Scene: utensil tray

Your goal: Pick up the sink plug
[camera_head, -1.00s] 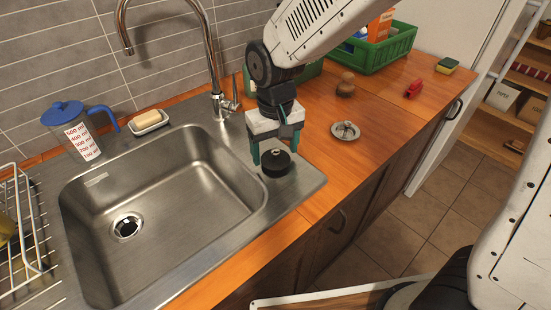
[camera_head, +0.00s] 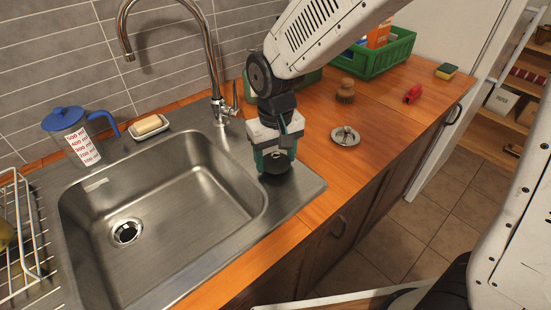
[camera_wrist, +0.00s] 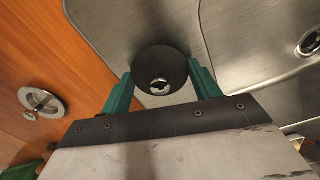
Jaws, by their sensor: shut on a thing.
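The sink plug (camera_head: 274,178), a black round disc, is at the right-hand ledge of the steel sink (camera_head: 300,187). The fingers and wrist hide part of the plug in the head view. I cannot tell whether the plug touches the ledge.
A metal strainer (camera_head: 345,135) lies on the wooden counter to the right. Behind it are a brown knob-like object (camera_head: 345,92), a red clip (camera_head: 413,95) and a green crate (camera_head: 383,58). The faucet (camera_head: 212,70) rises behind the sink. The sink basin (camera_head: 165,215) is empty.

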